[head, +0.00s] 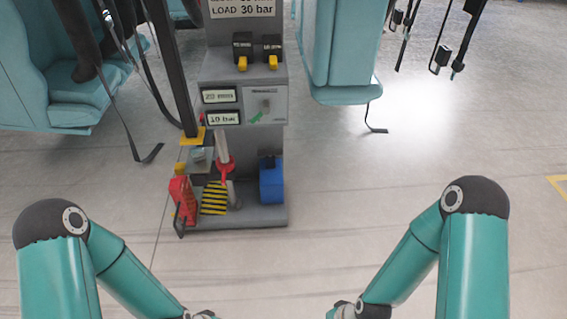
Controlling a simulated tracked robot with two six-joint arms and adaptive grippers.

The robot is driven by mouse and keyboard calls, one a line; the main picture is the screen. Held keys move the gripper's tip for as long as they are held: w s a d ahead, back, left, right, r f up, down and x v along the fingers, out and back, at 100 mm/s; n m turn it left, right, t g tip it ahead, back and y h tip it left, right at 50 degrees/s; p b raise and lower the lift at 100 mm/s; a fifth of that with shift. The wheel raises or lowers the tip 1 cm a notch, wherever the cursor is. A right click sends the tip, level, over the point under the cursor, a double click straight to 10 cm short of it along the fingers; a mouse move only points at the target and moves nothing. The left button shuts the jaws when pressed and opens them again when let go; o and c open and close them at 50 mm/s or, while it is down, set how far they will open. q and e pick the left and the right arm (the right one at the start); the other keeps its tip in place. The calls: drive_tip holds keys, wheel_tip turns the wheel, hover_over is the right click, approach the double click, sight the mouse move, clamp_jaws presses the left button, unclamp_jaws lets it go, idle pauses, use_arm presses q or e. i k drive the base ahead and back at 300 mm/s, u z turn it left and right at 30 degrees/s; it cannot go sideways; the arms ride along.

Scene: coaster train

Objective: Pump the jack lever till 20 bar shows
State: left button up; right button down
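A grey service column (245,140) stands on the floor in the upper middle. Its lower display (222,118) seems to read 10 bar, and the display above it (219,96) shows a mm figure that looks like 20. At the column's foot is a jack, with what looks like its lever (222,148), a light upright bar with a red collar around its lower part. Its tip lies just under the lower display. My two arms come in at the bottom left and bottom right. Both grippers are below the picture's edge; only wrist parts show, well short of the column.
A red part (183,200), a yellow-black striped piece (214,198) and a blue box (271,182) sit on the column's base. Teal seats (345,95) hang to the right and left, with straps dangling. The floor between my arms and the column is clear.

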sight(269, 152)
drive_tip(key=z, duration=0.1)
drive_tip(key=i, duration=1)
drive_tip(key=u, duration=0.1)
